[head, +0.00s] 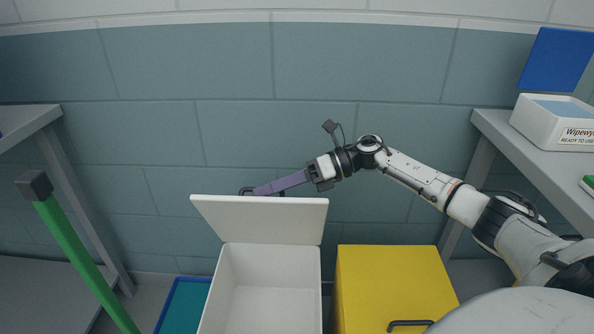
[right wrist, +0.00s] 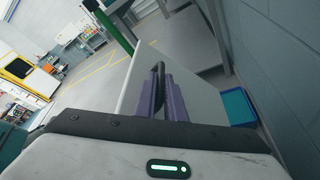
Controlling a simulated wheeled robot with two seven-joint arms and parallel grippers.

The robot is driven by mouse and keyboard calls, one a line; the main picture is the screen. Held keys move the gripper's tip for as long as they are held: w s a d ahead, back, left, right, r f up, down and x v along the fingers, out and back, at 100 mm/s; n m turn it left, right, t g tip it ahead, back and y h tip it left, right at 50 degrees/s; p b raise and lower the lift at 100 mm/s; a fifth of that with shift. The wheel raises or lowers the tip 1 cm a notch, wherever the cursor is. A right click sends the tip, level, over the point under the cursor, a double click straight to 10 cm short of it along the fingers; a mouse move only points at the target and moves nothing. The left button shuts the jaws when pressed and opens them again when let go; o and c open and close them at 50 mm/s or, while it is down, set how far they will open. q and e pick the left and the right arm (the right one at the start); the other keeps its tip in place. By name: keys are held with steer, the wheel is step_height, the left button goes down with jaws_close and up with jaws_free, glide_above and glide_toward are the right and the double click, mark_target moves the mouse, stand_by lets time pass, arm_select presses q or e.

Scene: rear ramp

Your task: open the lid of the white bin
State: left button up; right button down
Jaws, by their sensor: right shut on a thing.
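The white bin (head: 268,268) stands on the floor at the bottom middle of the head view, its empty-looking inside showing. Its white lid (head: 262,220) is raised, standing up at the bin's back edge and leaning a little. My right gripper (head: 258,190) reaches from the right behind the lid's top edge, with purple fingers shut on the lid's dark handle (head: 246,191). In the right wrist view, the handle (right wrist: 158,80) sits between the two purple fingers (right wrist: 167,95), beside the white lid panel (right wrist: 136,88). My left gripper is not in view.
A yellow bin (head: 390,285) with a dark handle stands right of the white bin. A blue-rimmed teal container (head: 185,305) is at its left. A green pole (head: 80,255) rises at the left. Grey tables flank both sides; the right one holds a white wipes box (head: 555,120).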

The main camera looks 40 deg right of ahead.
steer(key=shift+s+a+f, duration=0.15)
steer(key=shift+s+f, duration=0.1)
steer(key=c, duration=2.1)
jaws_free()
steer(key=shift+r, duration=0.1)
steer(key=shift+s+d+r, duration=0.1)
steer(key=shift+s+d, duration=0.1)
steer(key=shift+d, duration=0.2)
steer(key=v, duration=0.9)
steer(key=shift+s+d+r, duration=0.1)
steer(key=shift+s+d, duration=0.05)
